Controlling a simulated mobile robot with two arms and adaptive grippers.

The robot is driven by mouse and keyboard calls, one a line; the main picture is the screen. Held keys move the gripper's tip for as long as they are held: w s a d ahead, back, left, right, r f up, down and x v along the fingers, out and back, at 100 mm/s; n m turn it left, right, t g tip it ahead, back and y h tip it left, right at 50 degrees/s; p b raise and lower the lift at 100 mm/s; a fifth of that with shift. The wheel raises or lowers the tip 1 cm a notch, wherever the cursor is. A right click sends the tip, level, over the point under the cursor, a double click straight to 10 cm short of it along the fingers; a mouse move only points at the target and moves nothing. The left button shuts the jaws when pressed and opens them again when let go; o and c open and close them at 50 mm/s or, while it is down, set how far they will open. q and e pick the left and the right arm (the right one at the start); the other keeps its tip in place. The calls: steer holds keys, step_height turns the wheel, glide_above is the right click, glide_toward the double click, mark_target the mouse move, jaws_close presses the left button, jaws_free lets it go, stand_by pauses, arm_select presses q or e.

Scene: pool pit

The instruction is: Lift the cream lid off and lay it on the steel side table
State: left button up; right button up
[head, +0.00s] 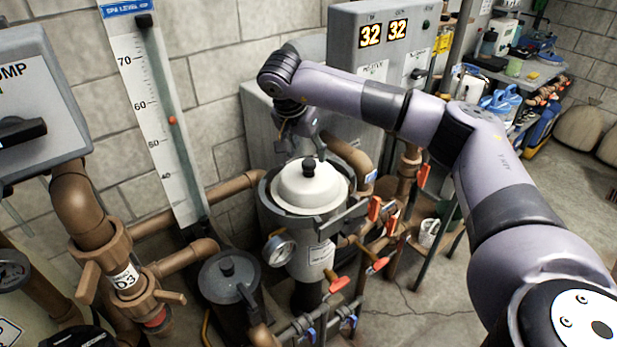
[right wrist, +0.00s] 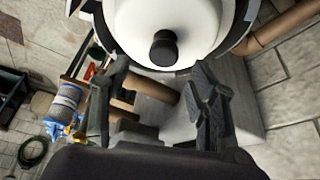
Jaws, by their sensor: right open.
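The cream lid (head: 290,193) with its black knob (head: 309,166) sits on top of the grey cylindrical filter housing (head: 304,250), in the middle of the head view. My right gripper (head: 304,152) hangs just above and behind the knob, fingers open and empty. In the right wrist view the lid (right wrist: 200,28) fills the top, and the knob (right wrist: 164,48) appears between and beyond the spread fingers (right wrist: 160,72), apart from both. A grey-topped table (head: 538,72), perhaps the steel side table, stands at the upper right, partly covered with items. My left gripper is not in view.
Brown pipes, red-handled valves (head: 374,208) and a pressure gauge (head: 279,248) crowd the housing. A grey control box (head: 385,55) stands behind my right arm. A black-lidded canister (head: 229,285) is at front left. Floor (head: 440,300) shows clear at right.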

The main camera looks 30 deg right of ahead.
mark_target(309, 162)
steer(key=shift+d+f, duration=0.15)
steer(key=shift+f, duration=0.3)
steer(key=p+x, duration=0.3)
steer(key=x, duration=0.2)
steer(key=shift+w+a, duration=0.15)
steer(key=shift+a, duration=0.05)
steer(key=shift+c, duration=0.5)
steer(key=shift+c, duration=0.6)
jaws_close()
